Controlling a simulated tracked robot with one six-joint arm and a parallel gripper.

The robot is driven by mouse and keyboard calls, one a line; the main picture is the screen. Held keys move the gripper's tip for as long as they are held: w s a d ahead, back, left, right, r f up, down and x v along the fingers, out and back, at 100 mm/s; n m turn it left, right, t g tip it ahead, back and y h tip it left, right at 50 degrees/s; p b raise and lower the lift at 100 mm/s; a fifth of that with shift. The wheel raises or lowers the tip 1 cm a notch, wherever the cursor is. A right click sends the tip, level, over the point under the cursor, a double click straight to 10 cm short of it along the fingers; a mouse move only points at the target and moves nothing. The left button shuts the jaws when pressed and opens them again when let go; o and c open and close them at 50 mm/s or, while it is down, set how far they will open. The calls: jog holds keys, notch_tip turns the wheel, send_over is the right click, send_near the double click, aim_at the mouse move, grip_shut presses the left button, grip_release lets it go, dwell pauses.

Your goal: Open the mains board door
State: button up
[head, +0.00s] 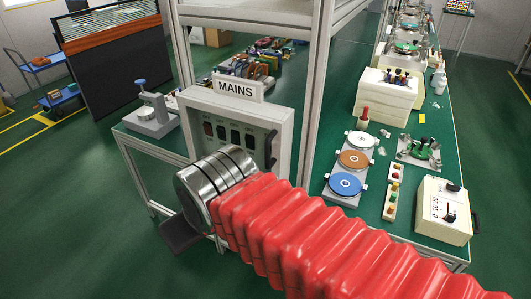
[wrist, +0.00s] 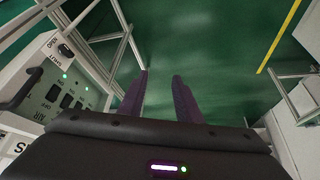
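The mains board (head: 285,115) is a pale box under a MAINS sign (head: 235,88), with a row of dark switches on its front. A black bar handle (head: 270,149) stands at the front's right edge; the door looks shut. My arm covers the lower part of the board. In the wrist view, the board's face (wrist: 48,84) lies at the left with green lights, a dark knob (wrist: 65,50) and the handle (wrist: 22,90). My gripper (wrist: 160,74) is open and empty, its purple fingers apart over the floor and clear of the handle.
A bench frame post (head: 305,100) stands close to the board's right. The green bench at right holds coloured discs (head: 354,159) and a pale control box (head: 443,208). A press-like stand (head: 150,115) is left of the board. Open green floor lies at the left.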

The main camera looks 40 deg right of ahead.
jog(key=m+g+h, duration=0.2)
jog(key=m+h, duration=0.1)
jog(key=m, duration=0.4)
send_near(268, 151)
jog(key=r, duration=0.2)
jog(key=shift+s, duration=0.35)
jog(key=shift+a, duration=0.1)
jog(key=x, duration=1.4)
jog(key=shift+a, duration=0.2)
jog(key=shift+c, duration=0.3)
grip_shut()
